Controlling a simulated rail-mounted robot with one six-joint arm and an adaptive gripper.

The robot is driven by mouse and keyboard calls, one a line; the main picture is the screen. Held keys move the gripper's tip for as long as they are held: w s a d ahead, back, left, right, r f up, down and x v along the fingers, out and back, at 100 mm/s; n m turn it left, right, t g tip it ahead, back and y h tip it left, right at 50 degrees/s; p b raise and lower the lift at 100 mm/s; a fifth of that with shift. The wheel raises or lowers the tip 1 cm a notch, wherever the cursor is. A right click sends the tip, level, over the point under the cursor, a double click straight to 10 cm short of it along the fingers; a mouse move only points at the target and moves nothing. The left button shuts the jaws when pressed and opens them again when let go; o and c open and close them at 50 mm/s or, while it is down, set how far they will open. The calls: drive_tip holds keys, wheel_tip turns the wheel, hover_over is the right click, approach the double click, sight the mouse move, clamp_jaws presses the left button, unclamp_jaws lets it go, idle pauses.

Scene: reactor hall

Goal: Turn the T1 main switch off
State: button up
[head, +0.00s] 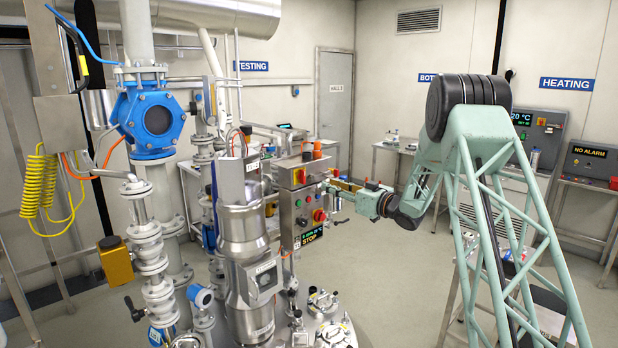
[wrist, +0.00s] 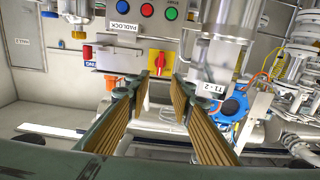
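The main switch is a red handle on a yellow square plate (wrist: 161,58), on the front of a grey control panel (wrist: 205,12). The fingertips are just short of the switch, one to each side in the wrist view. In the head view my gripper (head: 336,185) is at the panel's right edge.
Blue, red and green buttons (wrist: 170,13) sit near the switch. A PADLOCK label (wrist: 124,26), upside down, and a metal bracket (wrist: 122,57) are beside it. Steel vessels and pipes (head: 245,235) crowd the left.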

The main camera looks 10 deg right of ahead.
sight(303, 177)
idle(0.4)
drive_tip(key=shift+p+x, duration=0.6)
drive_tip(key=shift+x, duration=6.3)
clamp_jaws()
